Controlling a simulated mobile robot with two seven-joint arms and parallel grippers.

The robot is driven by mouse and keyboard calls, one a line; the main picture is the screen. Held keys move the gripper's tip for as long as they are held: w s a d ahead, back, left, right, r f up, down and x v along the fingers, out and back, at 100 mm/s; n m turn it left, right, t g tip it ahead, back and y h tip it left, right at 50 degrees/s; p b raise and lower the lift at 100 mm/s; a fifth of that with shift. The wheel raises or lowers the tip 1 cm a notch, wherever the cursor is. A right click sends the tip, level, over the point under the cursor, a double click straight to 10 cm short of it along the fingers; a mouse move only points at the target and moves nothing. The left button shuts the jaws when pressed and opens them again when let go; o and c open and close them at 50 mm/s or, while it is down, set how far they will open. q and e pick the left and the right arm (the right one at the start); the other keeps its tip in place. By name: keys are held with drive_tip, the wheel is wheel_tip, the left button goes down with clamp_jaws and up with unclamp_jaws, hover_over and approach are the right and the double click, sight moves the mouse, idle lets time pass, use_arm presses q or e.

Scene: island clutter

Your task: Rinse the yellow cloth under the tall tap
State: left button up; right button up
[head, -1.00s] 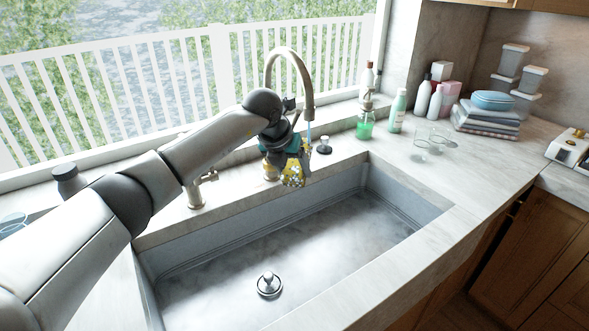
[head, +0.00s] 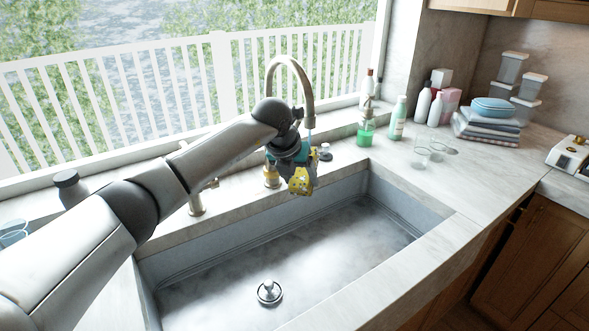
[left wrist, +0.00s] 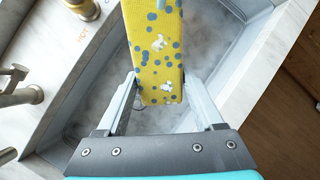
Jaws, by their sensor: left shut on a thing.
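The yellow cloth (head: 302,181) hangs over the back of the sink (head: 345,225). In the left wrist view the cloth (left wrist: 158,60) shows blue dots and white figures. My left gripper (head: 294,160) is shut on it; its two fingers (left wrist: 165,100) flank the cloth. The tall tap (head: 299,68) arches behind and above the gripper. A thin bluish stream (head: 309,136) shows below its spout, close to the cloth. In the wrist view a pale blue streak crosses the cloth's top; whether it wets the cloth is unclear. My right gripper is out of view.
A metal stopper (head: 269,291) sits on the sink floor. A brass fitting (head: 197,198) stands on the back ledge. A green soap bottle (head: 366,130), several other bottles and folded towels (head: 488,127) stand at the right. The sink's middle is free.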

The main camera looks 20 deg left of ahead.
use_arm(q)
drive_tip(key=shift+a, duration=0.1)
idle(0.4)
drive_tip(key=shift+a, duration=1.1)
drive_tip(key=shift+r, duration=0.15)
drive_tip(key=shift+r, duration=0.4)
idle(0.9)
